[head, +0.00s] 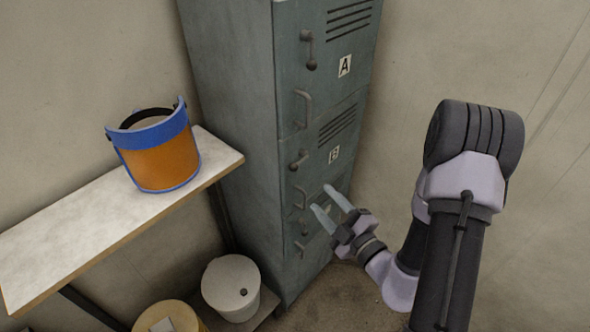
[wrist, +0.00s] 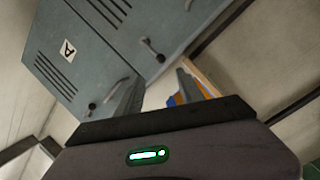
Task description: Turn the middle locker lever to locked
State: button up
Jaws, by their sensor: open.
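The grey-green locker (head: 230,80) stands in the middle of the head view, with doors marked A and B and a lower door partly covered by my gripper. The middle lever (head: 299,160), on door B, is a dark bar tilted from lower left to upper right. A curved handle (head: 300,198) sits below it. My gripper (head: 320,198) is open and empty, in front of the locker, below and right of the middle lever; I see no contact. In the wrist view, the locker front (wrist: 95,65) with label A shows beyond the spread fingers (wrist: 160,92). Which lever shows there is unclear.
The top lever (head: 309,50) on door A hangs near vertical. A shelf (head: 60,240) at left bears a blue and orange face shield (head: 160,155). A white bucket (head: 231,285) and a tan container (head: 168,318) stand below. A wall lies right of the locker.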

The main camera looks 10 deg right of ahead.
aim_at(296, 170)
jog(key=b+x, duration=0.1)
jog(key=x, duration=1.2)
jog(key=shift+w+a+f, duration=0.1)
jog(key=shift+w+a, duration=0.05)
jog(key=shift+w, duration=0.1)
jog(key=c, duration=1)
jog(key=shift+s, duration=0.1)
